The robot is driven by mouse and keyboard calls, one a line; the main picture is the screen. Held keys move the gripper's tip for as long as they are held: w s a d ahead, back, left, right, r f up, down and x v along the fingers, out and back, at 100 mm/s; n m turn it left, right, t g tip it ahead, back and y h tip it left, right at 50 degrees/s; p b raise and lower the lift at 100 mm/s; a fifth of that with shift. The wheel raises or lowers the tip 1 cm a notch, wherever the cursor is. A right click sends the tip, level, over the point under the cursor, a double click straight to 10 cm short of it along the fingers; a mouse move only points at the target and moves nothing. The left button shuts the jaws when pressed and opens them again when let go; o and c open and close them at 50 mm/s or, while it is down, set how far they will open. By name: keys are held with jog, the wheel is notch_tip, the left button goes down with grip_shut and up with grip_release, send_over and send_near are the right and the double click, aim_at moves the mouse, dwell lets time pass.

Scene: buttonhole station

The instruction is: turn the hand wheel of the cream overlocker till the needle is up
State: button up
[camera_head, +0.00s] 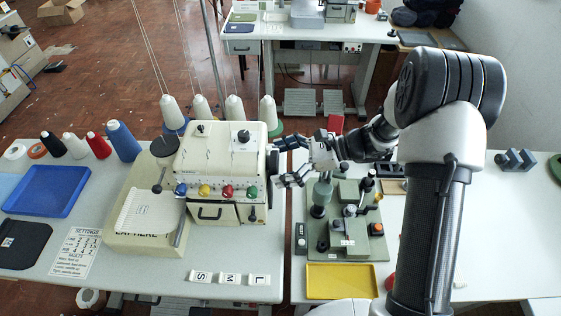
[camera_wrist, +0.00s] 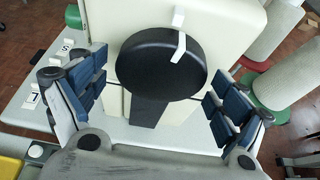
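The cream overlocker (camera_head: 218,150) stands on the left table, with colored dials along its front. Its black hand wheel (camera_head: 271,160) is on its right side, seen nearly edge-on. In the wrist view the hand wheel (camera_wrist: 155,65) faces me as a dark disc, with a white mark (camera_wrist: 179,38) at its upper right rim. My gripper (camera_head: 281,162) is open at the wheel. In the wrist view my gripper (camera_wrist: 156,80) has its blue-padded fingers spread on either side of the wheel, with visible gaps. I cannot make out the needle.
Thread cones (camera_head: 172,112) stand behind the overlocker. A green-grey fixture (camera_head: 347,232) and a yellow tray (camera_head: 341,281) lie close to the right, below my arm. Lettered S, M and L blocks (camera_head: 230,278) lie in front. A blue tray (camera_head: 47,190) is at the far left.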

jog(key=c, duration=0.8)
jog(key=shift+n+t+b, duration=0.4)
jog(key=shift+n+b, duration=0.1)
jog(key=shift+b, duration=0.1)
jog(key=o, duration=1)
jog(key=shift+o, duration=0.2)
jog(key=v, duration=1.2)
